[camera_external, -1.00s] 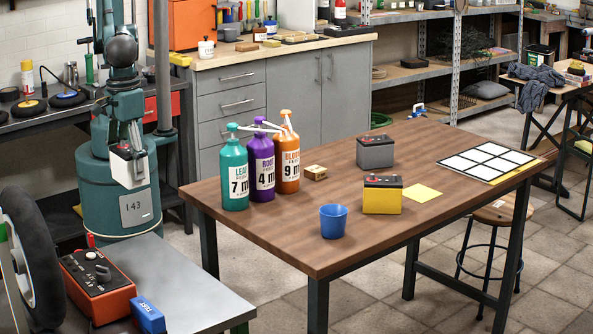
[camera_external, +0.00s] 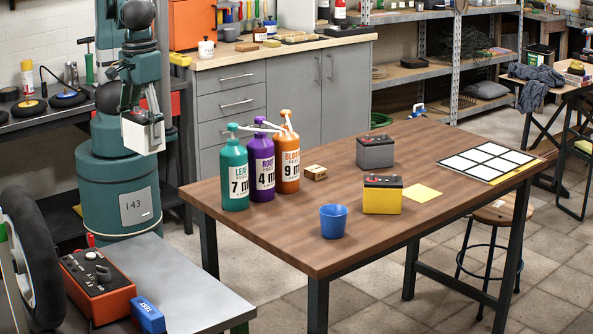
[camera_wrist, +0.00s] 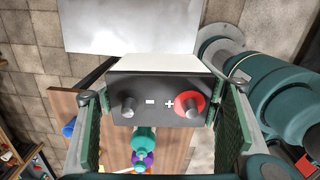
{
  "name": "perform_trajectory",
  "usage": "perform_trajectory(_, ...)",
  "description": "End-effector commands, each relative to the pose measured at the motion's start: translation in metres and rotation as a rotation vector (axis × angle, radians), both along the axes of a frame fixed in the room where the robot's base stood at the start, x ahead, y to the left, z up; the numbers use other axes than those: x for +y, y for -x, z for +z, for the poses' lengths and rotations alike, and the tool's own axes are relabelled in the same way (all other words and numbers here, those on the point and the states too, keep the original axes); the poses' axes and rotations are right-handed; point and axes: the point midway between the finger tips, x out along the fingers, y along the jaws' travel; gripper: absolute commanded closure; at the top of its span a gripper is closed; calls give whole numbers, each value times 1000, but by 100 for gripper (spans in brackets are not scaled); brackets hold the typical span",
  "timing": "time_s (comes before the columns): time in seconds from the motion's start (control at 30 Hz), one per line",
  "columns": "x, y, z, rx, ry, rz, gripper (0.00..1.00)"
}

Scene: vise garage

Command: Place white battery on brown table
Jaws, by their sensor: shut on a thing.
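The white battery (camera_external: 142,134) is in my gripper (camera_external: 140,112), held in the air left of the brown table in the external view. In the wrist view, the battery's dark top (camera_wrist: 155,97) with two posts, one ringed in red, fills the space between the fingers of my gripper (camera_wrist: 160,100). The fingers press its two sides. The brown table (camera_external: 290,232) stands to the right. On it are a yellow battery (camera_external: 382,199), a grey battery (camera_external: 375,154), a blue cup (camera_external: 333,222), and teal (camera_external: 235,180), purple (camera_external: 261,172) and orange (camera_external: 288,165) bottles.
A small wooden block (camera_external: 315,173), a yellow sheet (camera_external: 423,193) and a white grid board (camera_external: 487,164) also lie on the table. A grey bench (camera_external: 190,285) with an orange device (camera_external: 97,285) stands at front left.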

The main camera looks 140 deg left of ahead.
Motion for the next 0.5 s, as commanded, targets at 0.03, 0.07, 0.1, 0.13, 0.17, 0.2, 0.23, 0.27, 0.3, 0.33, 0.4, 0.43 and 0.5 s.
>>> perform_trajectory(0.03, 7, -8, 3, 0, 0, 18, 68)
perform_trajectory(0.07, 10, -12, 4, 0, 0, 27, 68)
perform_trajectory(0.1, 15, -18, 6, 0, 0, 40, 68)
perform_trajectory(0.13, 19, -23, 7, 0, 0, 51, 68)
perform_trajectory(0.17, 23, -27, 8, 0, 0, 61, 68)
perform_trajectory(0.2, 28, -32, 9, 0, 0, 73, 68)
perform_trajectory(0.23, 33, -37, 10, 0, 0, 84, 68)
perform_trajectory(0.27, 37, -41, 11, 0, 0, 94, 68)
perform_trajectory(0.3, 42, -47, 13, 0, 0, 106, 68)
perform_trajectory(0.33, 47, -51, 14, 0, 0, 116, 68)
perform_trajectory(0.4, 57, -60, 16, 0, 0, 139, 68)
perform_trajectory(0.43, 61, -64, 17, 0, 0, 149, 68)
perform_trajectory(0.5, 72, -73, 19, 0, 0, 172, 68)
